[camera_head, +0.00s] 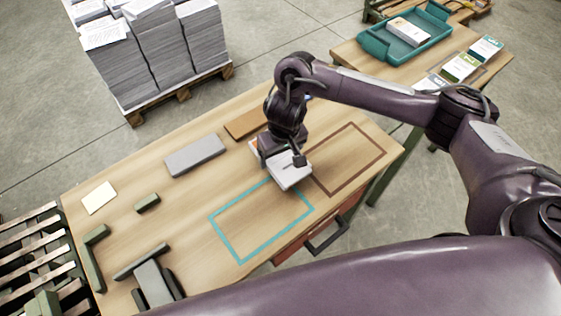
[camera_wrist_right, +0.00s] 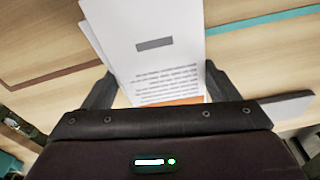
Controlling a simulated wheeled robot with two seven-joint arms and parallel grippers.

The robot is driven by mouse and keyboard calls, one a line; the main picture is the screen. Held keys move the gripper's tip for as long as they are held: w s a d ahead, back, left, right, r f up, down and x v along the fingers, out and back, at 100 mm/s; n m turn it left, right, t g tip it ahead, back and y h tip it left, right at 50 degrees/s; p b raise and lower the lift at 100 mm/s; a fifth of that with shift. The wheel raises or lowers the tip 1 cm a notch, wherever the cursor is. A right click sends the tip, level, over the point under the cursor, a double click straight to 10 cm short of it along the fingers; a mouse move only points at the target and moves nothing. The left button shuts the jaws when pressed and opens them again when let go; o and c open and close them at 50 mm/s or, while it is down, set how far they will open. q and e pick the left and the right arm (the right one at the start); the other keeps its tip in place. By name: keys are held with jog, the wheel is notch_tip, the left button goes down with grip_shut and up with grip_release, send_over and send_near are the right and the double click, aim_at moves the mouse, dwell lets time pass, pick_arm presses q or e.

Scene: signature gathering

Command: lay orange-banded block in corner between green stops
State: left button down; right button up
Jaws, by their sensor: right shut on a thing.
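A white paper block with an orange band (camera_wrist_right: 190,101) is between the fingers of my right gripper (camera_wrist_right: 157,88), which is shut on it. In the head view the white block (camera_head: 291,174) is under my right gripper (camera_head: 284,160), between the teal and brown outlines; whether it touches the table I cannot tell. Dark green stops stand at the table's left: a long angled one (camera_head: 93,262), a bar (camera_head: 140,261) and a short one (camera_head: 147,203). They lie well left of my right gripper.
The wooden table (camera_head: 120,230) holds a grey slab (camera_head: 195,155), a white card (camera_head: 98,197), a brown board (camera_head: 246,123) and a grey piece (camera_head: 154,285) by the stops. A teal outline (camera_head: 240,263) and a brown outline (camera_head: 377,150) mark the top. Paper stacks (camera_head: 120,60) stand behind.

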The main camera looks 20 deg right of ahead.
aim_at(281, 156)
notch_tip(281, 156, down, 3)
jog(key=shift+f+b, duration=0.1)
jog(key=shift+b, duration=0.65)
jog(key=o, duration=1.1)
